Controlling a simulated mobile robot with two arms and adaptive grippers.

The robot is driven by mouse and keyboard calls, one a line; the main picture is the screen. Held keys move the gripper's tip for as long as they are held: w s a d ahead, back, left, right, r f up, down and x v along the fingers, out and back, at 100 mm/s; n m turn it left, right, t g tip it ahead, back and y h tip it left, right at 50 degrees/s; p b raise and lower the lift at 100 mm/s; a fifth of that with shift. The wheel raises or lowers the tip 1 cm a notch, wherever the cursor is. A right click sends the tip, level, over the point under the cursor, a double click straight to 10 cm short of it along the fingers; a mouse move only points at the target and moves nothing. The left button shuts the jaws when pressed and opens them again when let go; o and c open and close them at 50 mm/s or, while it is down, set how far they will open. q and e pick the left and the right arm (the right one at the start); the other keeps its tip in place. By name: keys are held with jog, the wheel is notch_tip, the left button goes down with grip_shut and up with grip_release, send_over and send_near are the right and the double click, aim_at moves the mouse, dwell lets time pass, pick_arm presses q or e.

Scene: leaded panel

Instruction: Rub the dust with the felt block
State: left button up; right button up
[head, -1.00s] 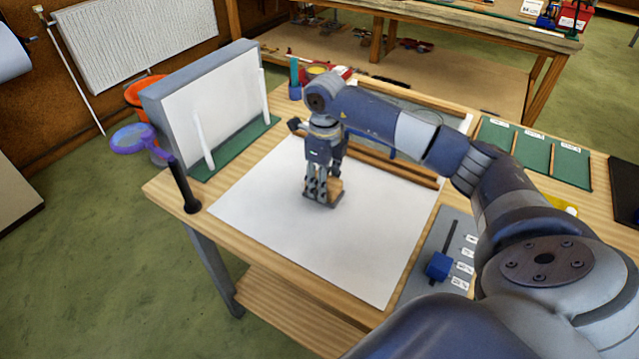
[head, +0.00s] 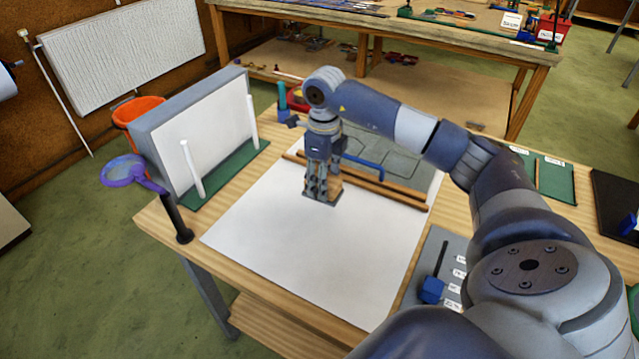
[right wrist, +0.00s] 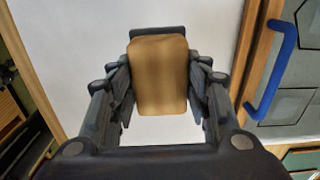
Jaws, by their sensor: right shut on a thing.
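The felt block (head: 335,190) has a tan wooden top and a dark grey base. It sits low over the white sheet (head: 290,260), near the sheet's back edge; it seems to rest on the sheet. My right gripper (head: 320,188) points down and is shut on the block's sides. In the right wrist view the block (right wrist: 158,75) is between the two fingers (right wrist: 160,92), with its dark base showing at the far edge. I cannot make out dust on the sheet; the part under the block is hidden. My left gripper is not in view.
Wooden strips (head: 390,190) lie just behind the block, with a grey patterned panel (head: 400,165) and a blue handle (right wrist: 283,65) beyond. A white upright board (head: 215,145) and a magnifier (head: 125,170) stand at left. The sheet's front is clear.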

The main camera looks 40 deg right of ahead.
jog(key=shift+d+r+p, duration=0.1)
jog(key=shift+r+p, duration=0.25)
jog(key=shift+r, duration=0.55)
jog(key=shift+a+r, duration=0.2)
